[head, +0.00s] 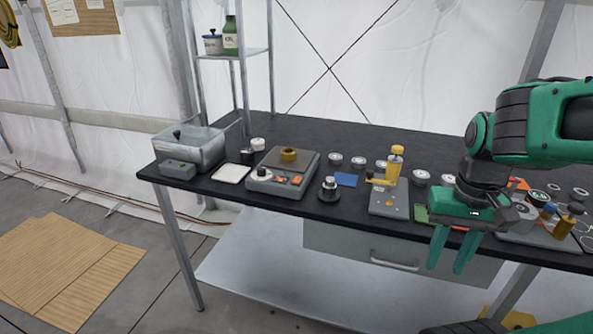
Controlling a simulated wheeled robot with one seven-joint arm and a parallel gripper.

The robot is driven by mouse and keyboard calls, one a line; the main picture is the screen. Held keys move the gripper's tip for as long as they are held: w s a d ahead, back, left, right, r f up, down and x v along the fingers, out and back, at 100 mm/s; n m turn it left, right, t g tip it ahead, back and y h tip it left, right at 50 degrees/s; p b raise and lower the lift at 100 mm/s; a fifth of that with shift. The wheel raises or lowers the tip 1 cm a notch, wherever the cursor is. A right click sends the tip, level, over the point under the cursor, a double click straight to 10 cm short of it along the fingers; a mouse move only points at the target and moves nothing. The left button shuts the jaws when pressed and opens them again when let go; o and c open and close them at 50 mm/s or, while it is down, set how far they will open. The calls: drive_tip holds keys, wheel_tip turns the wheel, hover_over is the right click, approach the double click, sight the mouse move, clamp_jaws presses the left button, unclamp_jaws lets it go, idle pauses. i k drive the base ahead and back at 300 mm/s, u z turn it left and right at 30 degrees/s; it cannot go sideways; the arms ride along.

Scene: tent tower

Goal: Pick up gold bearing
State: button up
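A gold ring-shaped bearing (289,154) sits on the brown top plate of a grey device (281,173) with orange buttons, left of the middle of the table. My gripper (448,267) is at the right, in front of the table's front edge, well to the right of the bearing. Its two green fingers point down and stand apart with nothing between them. The arm hides part of the table's right side.
A clear-walled tank (189,146) and a white tray (231,173) are left of the device. A shelf (232,53) rises behind.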

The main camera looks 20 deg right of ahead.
sight(287, 154)
drive_tip(key=k, duration=0.65)
drive_tip(key=u, duration=0.6)
drive_tip(key=i, duration=1.95)
drive_tip(key=z, duration=0.15)
